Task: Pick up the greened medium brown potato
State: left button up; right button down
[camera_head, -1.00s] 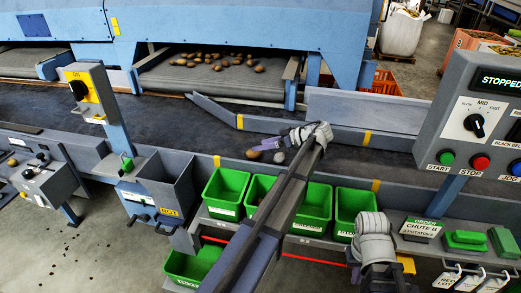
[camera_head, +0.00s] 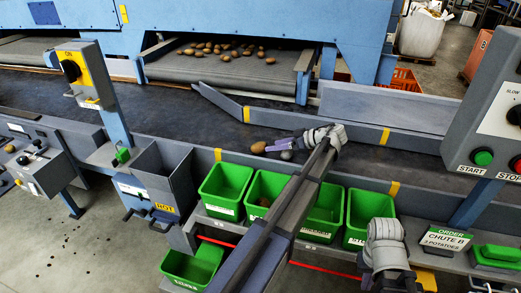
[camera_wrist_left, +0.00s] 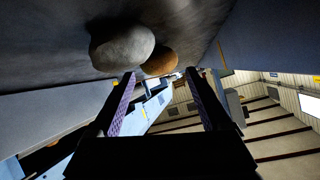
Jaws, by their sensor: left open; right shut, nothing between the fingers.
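A brown potato (camera_head: 258,147) and a greyish potato (camera_head: 286,155) lie close together on the dark belt near its front wall. The left wrist view shows the pale grey potato (camera_wrist_left: 122,46) partly in front of the brown one (camera_wrist_left: 160,61). I cannot make out green on either. My left gripper (camera_head: 283,144) is at the two potatoes, its fingers reaching left. In the left wrist view its two purple-padded fingers (camera_wrist_left: 160,103) are apart with nothing between them, and both potatoes are beyond the tips. My right gripper (camera_head: 392,280) is low at the front right, partly cut off.
Green bins (camera_head: 226,186) stand along the front shelf; one holds a brown potato (camera_head: 264,202). A grey chute (camera_head: 165,180) is left of them. A post with a yellow switch box (camera_head: 82,75) and a control panel (camera_head: 490,125) flank the belt. Several potatoes (camera_head: 222,48) lie on the rear conveyor.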

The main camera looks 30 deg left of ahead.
aim_at(265, 144)
pick_arm(q)
jog(key=shift+b+x, duration=0.4)
jog(key=shift+x, duration=0.65)
jog(key=shift+a+f, duration=0.1)
jog(key=shift+a, duration=0.2)
jog(key=x, duration=0.1)
jog(key=b+x, duration=0.1)
jog(key=x, duration=0.3)
jog(key=shift+w+a+r+b, duration=0.15)
jog(key=shift+w+r+b, duration=0.05)
jog(key=shift+r+b, duration=0.15)
jog(key=shift+r, duration=0.1)
jog(key=c, duration=1.1)
jog(key=shift+o, duration=0.2)
notch_tip(265, 144, up, 10)
jog(key=p, duration=1)
